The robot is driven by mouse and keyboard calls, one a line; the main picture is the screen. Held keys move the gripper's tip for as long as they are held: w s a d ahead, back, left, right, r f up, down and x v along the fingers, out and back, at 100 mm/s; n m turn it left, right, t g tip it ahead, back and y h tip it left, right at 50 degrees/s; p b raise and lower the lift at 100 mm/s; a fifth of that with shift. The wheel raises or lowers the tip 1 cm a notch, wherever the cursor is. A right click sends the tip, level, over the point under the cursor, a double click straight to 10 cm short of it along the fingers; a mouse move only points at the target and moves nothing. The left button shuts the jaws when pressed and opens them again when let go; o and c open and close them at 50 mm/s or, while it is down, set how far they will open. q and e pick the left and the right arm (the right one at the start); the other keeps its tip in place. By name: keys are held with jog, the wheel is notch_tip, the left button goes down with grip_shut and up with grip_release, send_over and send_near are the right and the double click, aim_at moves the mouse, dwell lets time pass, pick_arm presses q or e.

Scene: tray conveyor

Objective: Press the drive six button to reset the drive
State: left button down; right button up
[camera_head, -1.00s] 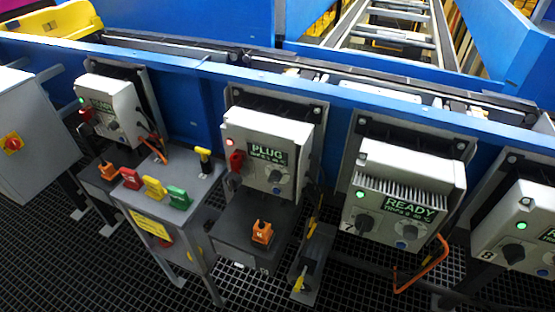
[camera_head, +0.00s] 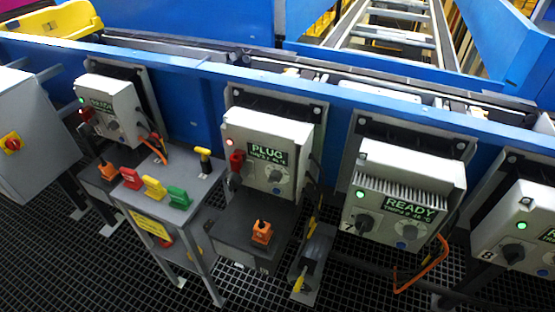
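Several drive boxes hang on the blue conveyor side rail. The box in the middle (camera_head: 250,135) shows PLUG on its screen (camera_head: 267,153), with a red light (camera_head: 231,142), a red knob (camera_head: 237,161) and a round blue-grey button (camera_head: 274,175) on its face. I take it for drive six, since the box to its right (camera_head: 400,175) is marked 7; its own number is not readable. Drive seven shows READY with a green light. Neither of my grippers is in view.
A grey stand (camera_head: 200,190) with red, yellow and green plugs stands front left of the middle box. An orange plug (camera_head: 262,232) sits on a dark box below it. A grey cabinet (camera_head: 25,170) is at far left. The floor is dark grating.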

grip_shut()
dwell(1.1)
